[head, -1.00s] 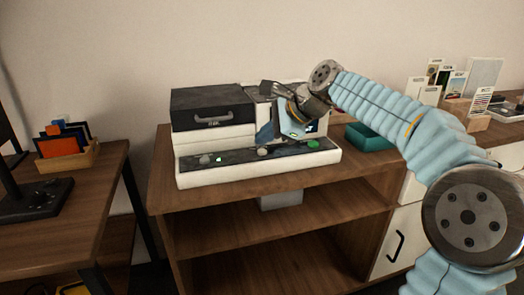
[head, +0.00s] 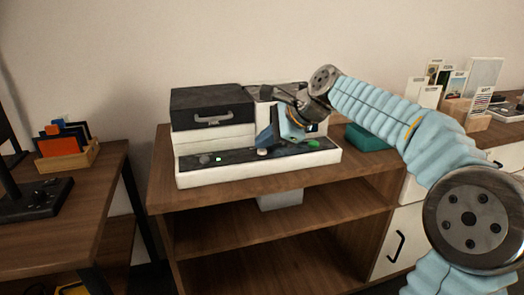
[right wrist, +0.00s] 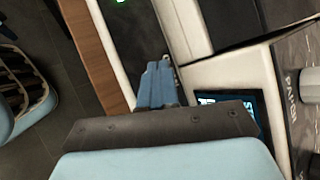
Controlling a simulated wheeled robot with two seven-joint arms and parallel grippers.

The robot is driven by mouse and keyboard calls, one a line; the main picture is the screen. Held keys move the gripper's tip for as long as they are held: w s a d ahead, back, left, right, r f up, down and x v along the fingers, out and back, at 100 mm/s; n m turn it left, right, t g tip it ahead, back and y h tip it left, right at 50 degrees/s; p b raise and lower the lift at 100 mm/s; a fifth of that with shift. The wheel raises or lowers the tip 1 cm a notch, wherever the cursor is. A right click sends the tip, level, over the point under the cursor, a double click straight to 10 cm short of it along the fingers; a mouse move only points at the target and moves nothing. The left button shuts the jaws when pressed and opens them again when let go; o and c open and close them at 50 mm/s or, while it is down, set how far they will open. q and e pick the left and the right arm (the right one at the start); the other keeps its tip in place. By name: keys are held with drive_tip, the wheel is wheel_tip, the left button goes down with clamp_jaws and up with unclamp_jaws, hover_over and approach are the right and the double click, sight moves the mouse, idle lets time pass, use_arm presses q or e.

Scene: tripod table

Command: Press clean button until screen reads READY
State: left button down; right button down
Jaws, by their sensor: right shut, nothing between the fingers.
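A white machine (head: 225,178) with a dark control strip stands on the wooden cabinet. I cannot read which is the clean button. My right gripper (head: 265,139) is shut and empty, its tips pointing down just above the pale button; I cannot tell if they touch. In the right wrist view the gripper (right wrist: 157,83) partly hides the lit blue screen (right wrist: 238,104); its text is unreadable. My left gripper is out of view.
A dark drawer box (head: 212,106) with a handle forms the machine's left top. A teal tray (head: 368,137) sits to its right. Cards in a wooden holder (head: 470,118) stand farther right.

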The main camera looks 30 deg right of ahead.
sight(265, 151)
drive_tip(key=shift+f, duration=0.35)
drive_tip(key=shift+r, duration=0.1)
idle(0.4)
drive_tip(key=shift+r+p, duration=0.8)
drive_tip(key=shift+p, duration=0.05)
drive_tip(key=shift+r, duration=0.1)
wheel_tip(265, 151, up, 3)
drive_tip(key=p, duration=0.3)
drive_tip(key=shift+r, duration=0.95)
